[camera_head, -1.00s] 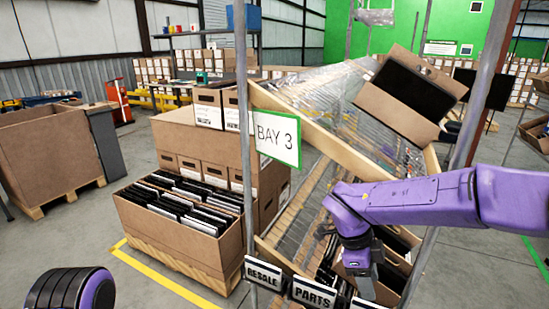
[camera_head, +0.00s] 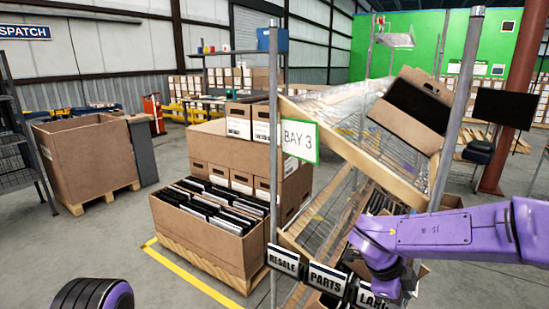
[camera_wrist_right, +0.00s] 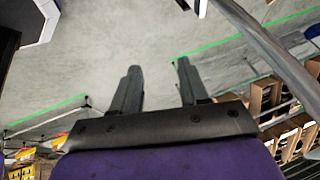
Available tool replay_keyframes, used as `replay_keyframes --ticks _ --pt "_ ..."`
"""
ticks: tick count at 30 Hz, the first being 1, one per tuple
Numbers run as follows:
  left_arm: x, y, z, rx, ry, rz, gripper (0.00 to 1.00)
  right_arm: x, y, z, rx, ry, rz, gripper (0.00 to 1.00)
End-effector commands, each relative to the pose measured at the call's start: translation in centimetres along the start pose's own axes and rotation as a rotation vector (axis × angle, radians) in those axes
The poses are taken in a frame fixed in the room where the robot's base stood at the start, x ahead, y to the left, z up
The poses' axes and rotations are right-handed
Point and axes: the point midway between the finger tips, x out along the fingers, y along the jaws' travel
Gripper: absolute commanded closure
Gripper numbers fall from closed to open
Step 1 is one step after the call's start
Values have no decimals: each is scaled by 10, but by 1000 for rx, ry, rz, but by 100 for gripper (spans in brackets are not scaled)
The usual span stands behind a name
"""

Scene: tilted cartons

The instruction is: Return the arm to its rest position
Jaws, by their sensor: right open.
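My right arm (camera_head: 450,232) is purple and comes in from the right in the head view, in front of the tilted rack marked BAY 3. Its wrist bends down near the rack's lower front, and the gripper itself is hidden there. In the right wrist view my right gripper (camera_wrist_right: 158,85) shows two dark fingers spread apart with nothing between them, over grey floor. A rounded purple and black part of mine shows at the bottom left of the head view. My left gripper does not show.
The rack's metal post (camera_head: 455,110) stands close to my right arm. A tilted carton (camera_head: 430,85) rests on its upper shelf. RESALE (camera_head: 284,261) and PARTS (camera_head: 326,279) signs hang below. A carton of black items (camera_head: 207,225) stands left. Floor (camera_head: 100,235) is open at the left.

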Motion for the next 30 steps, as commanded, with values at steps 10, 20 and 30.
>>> replay_keyframes --ticks 10,20,30 --pt "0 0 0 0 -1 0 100 58 -28 -4 -147 114 -423 56" --pt "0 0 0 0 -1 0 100 208 105 20 -967 -16 -676 56" --pt "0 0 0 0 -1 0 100 290 280 -53 -1501 -154 -389 56"
